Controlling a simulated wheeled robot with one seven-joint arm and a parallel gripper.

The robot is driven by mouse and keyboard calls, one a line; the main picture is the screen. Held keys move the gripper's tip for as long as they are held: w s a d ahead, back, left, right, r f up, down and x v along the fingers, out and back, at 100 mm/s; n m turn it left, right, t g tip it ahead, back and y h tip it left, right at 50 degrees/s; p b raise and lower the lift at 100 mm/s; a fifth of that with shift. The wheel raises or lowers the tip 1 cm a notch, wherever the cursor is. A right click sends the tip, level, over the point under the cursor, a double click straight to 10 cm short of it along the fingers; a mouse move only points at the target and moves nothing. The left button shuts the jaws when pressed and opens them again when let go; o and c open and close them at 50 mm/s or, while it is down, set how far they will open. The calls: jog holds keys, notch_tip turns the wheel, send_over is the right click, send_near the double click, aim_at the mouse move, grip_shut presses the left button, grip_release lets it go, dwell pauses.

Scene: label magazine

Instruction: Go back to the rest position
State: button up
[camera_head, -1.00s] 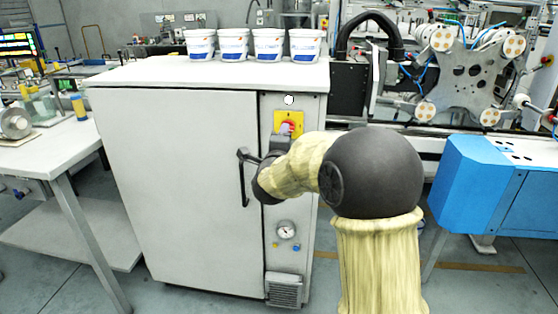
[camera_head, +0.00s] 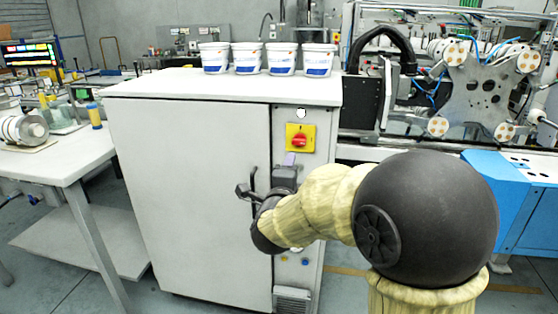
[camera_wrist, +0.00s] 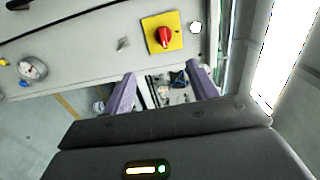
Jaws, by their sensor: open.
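My gripper (camera_wrist: 163,95) shows in the wrist view with its two purple fingers apart and nothing between them. In the head view my gripper (camera_head: 289,160) is mostly hidden behind my wrist, in front of the right side of the white cabinet (camera_head: 190,190). The black door handle (camera_head: 251,186) is just left of my wrist, and the cabinet door looks closed. Whether my wrist touches the handle I cannot tell. A red rotary switch on a yellow plate (camera_head: 300,138) is above my gripper. The switch (camera_wrist: 163,37) also shows in the wrist view, ahead of the fingers.
Several white tubs (camera_head: 282,60) stand on the cabinet top. A side table (camera_head: 50,160) is at the left. A blue machine housing (camera_head: 490,190) and a label machine (camera_head: 480,85) are at the right.

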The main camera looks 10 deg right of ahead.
notch_tip(320, 180, down, 8)
jog(key=s+n+g+y, duration=0.3)
jog(key=n+y, duration=0.1)
jog(key=n, duration=0.4)
jog(key=s+d+f+n+g+y, duration=0.1)
jog(key=s+d+f+n+g, duration=0.2)
jog(key=s+f+n+g, duration=0.6)
jog(key=s+d+f+n+g, duration=0.2)
jog(key=s+f+n+g, duration=0.15)
jog(key=s, duration=0.95)
notch_tip(320, 180, up, 26)
jog(key=w+t+p, duration=0.1)
jog(key=p, duration=2.6)
jog(key=shift+n, duration=0.35)
